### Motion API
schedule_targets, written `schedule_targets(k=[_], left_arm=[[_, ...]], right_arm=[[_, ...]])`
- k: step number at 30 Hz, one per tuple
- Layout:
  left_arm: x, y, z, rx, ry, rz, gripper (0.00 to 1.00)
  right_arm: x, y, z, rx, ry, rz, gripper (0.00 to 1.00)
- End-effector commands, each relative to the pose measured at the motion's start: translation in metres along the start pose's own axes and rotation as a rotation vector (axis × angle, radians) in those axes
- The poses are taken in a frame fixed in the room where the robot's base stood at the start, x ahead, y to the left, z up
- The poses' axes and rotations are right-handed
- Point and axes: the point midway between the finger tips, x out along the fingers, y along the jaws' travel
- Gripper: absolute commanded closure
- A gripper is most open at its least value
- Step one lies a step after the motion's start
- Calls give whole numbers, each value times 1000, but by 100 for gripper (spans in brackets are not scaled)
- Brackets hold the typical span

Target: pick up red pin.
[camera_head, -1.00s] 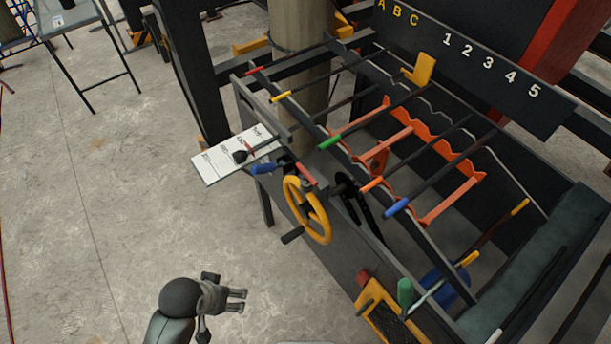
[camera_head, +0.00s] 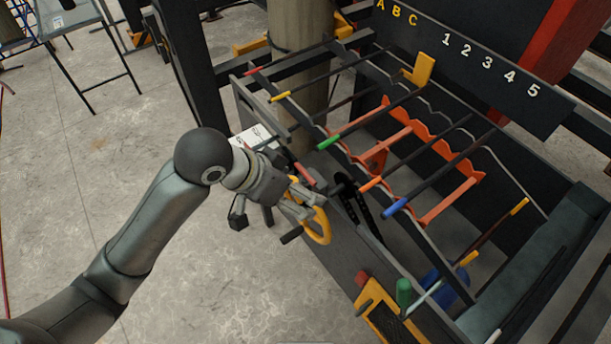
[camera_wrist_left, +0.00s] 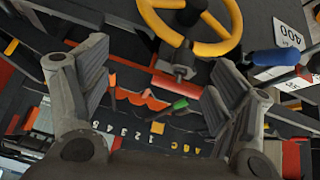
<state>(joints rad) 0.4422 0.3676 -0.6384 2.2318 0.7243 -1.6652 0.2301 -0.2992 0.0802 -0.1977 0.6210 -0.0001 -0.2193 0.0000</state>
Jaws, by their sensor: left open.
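A short red piece (camera_head: 304,175), which may be the red pin, lies on the dark bench edge just behind the yellow handwheel (camera_head: 321,228). A red bar (camera_wrist_left: 168,82) shows below the yellow wheel in the left wrist view; I cannot tell if it is the same piece. A red-tipped rod (camera_head: 253,71) lies at the rack's far left. My left gripper (camera_head: 312,204) is open and empty, in front of the red piece and over the wheel in the head view. It hides part of the wheel. In the left wrist view its fingers (camera_wrist_left: 158,100) stand wide apart.
Rods with yellow, green (camera_head: 328,141), orange and blue (camera_head: 396,207) ends lie across the rack. A white sheet (camera_head: 253,137) is partly hidden by my arm. A green handle (camera_head: 403,292) and red knob (camera_head: 361,278) stand front right. Open floor lies left.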

Motion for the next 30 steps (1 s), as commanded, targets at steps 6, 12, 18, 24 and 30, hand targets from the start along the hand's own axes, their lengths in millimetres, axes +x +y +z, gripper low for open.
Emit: schedule_targets(k=[6, 12, 18, 24, 30], left_arm=[[-22, -8, -29, 104, -69, -8, 18], [-44, -19, -43, 147, -144, -33, 18], [-58, -27, -49, 157, -188, -51, 18], [-46, -29, -47, 155, -204, -52, 18], [-16, -30, -42, 156, -201, -52, 18]], right_arm=[[0, -7, -2, 1, 2, -8, 60], [0, -6, -1, -1, 2, -8, 60], [0, -3, 0, -2, 0, -4, 60], [-2, 0, 1, -4, -2, 0, 60], [-4, 1, 1, -3, -2, 1, 60]])
